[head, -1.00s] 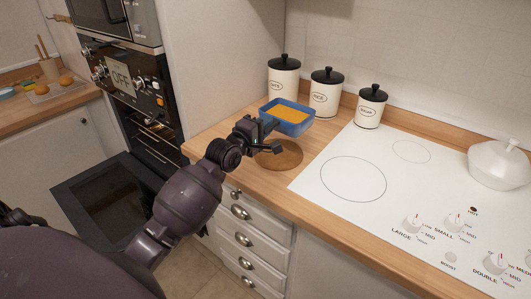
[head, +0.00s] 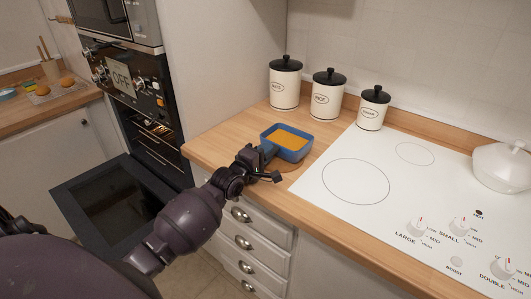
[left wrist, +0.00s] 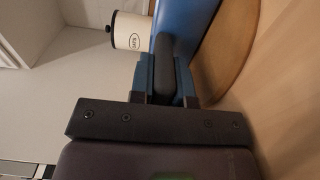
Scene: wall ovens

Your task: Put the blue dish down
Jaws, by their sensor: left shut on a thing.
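The blue dish (head: 285,144) with orange food inside is over the round wooden board (head: 292,165) on the counter, left of the hob. It looks level and very low; I cannot tell whether it touches the board. My left gripper (head: 262,158) is shut on the near side of the dish. In the left wrist view the gripper (left wrist: 165,85) closes on the dish's handle, with the blue dish wall (left wrist: 180,35) beyond and the wooden board (left wrist: 225,45) to the right. My right gripper is not in view.
Several white canisters with black lids, one of them (head: 285,82), stand behind the dish. The white hob (head: 400,190) lies right, with a white pot (head: 502,167). The oven door (head: 115,200) hangs open at left. Bare counter (head: 225,140) lies left of the dish.

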